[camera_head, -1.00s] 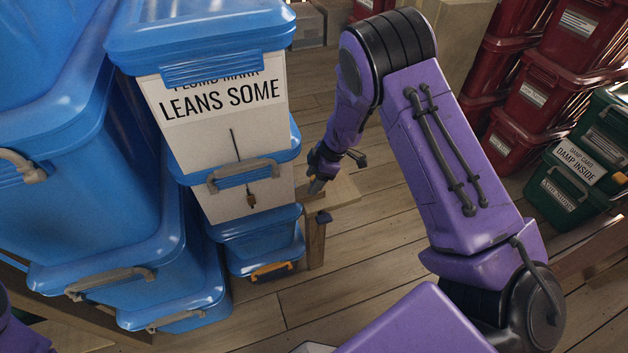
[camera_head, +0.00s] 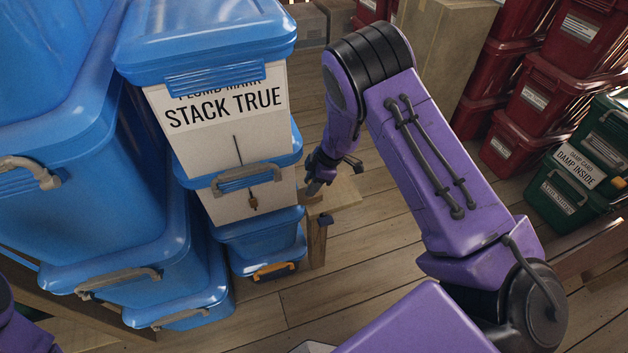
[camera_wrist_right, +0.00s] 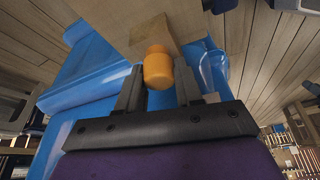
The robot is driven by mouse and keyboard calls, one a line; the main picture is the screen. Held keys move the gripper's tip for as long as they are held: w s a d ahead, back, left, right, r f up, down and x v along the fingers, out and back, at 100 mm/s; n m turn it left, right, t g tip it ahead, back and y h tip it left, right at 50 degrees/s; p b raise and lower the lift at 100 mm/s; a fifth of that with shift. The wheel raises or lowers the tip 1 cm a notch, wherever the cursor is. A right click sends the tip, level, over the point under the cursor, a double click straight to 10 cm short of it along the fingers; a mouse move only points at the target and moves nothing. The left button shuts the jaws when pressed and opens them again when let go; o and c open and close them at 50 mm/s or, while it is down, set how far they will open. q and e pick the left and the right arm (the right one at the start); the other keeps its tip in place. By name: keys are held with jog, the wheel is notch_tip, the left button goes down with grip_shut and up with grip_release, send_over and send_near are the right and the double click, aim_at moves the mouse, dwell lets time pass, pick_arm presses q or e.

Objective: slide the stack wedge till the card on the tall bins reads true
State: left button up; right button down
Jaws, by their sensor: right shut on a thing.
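The card (camera_head: 226,108) on the tall blue bins (camera_head: 205,40) reads "STACK TRUE" in the head view. A thin plumb line with a small brown weight (camera_head: 253,203) hangs below it. My right gripper (camera_head: 314,187) is low at the right side of the stack. In the right wrist view its fingers (camera_wrist_right: 158,92) are shut on the orange knob (camera_wrist_right: 158,68) of the wooden stack wedge (camera_wrist_right: 150,36), beside blue plastic. In the head view the wedge cannot be told apart from the wood by the gripper. My left gripper is out of view.
Larger blue bins (camera_head: 70,165) stand close at the left. A wooden stand (camera_head: 338,193) is by my right gripper. Red bins (camera_head: 545,90) and green bins (camera_head: 560,195), one with a "DAMP INSIDE" card, stand at the right. The plank floor between is clear.

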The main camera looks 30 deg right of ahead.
jog(key=c, duration=0.8)
grip_release()
jog(key=p+v, duration=0.2)
jog(key=v, duration=0.8)
jog(key=shift+r, duration=0.3)
